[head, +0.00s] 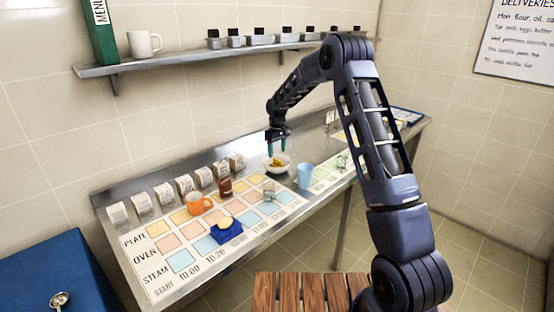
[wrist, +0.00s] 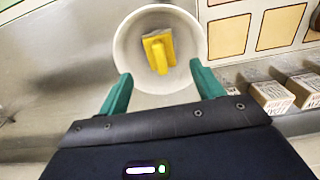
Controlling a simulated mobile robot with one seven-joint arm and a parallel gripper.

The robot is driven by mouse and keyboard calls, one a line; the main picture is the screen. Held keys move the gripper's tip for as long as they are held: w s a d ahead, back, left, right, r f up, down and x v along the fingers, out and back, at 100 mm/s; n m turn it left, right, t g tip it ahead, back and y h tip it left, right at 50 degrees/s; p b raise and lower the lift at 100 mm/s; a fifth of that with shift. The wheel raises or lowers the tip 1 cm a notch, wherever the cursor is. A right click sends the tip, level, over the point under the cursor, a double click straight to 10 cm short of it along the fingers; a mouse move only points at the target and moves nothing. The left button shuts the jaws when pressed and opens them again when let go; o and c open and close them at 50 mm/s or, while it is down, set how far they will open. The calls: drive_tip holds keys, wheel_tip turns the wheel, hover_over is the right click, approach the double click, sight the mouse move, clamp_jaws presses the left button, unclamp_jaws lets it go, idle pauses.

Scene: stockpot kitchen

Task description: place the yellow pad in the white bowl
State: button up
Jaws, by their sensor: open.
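The white bowl (head: 289,164) stands on the counter near the wall. A yellow pad (wrist: 158,51) lies inside it, with a paler piece beside or under it. The bowl's rim (wrist: 122,48) shows whole in the wrist view, and the pad shows small in the head view (head: 276,162). My gripper (head: 277,151) is above the bowl, pointing down. The pad is clear of both fingers.
Several small boxes line the wall. A shelf (head: 190,59) runs above.

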sight(277, 159)
drive_tip(key=s+d+r+m+t, duration=0.1)
drive_tip(key=s+d+r, duration=0.35)
drive_tip(key=r, duration=0.45)
drive_tip(key=s+d+r+m, duration=0.1)
drive_tip(key=s+d+r, duration=0.35)
drive_tip(key=r, duration=0.45)
drive_tip(key=s+d+r+m+t, duration=0.1)
drive_tip(key=s+d+r+m, duration=0.1)
drive_tip(key=s+d+r, duration=0.85)
drive_tip(key=s+d+f+m+t, duration=0.1)
drive_tip(key=s+d, duration=0.2)
drive_tip(key=s, duration=0.7)
drive_tip(key=s+d+f+m, duration=0.1)
drive_tip(key=s+d, duration=0.3)
drive_tip(key=s, duration=0.6)
drive_tip(key=s+d+f+m+t, duration=0.1)
drive_tip(key=s+d+f+m, duration=0.1)
drive_tip(key=s, duration=0.8)
drive_tip(key=shift+d+m+t, duration=0.3)
drive_tip(key=shift+d+m, duration=0.2)
drive_tip(key=shift+d, duration=0.5)
drive_tip(key=shift+s, duration=0.1)
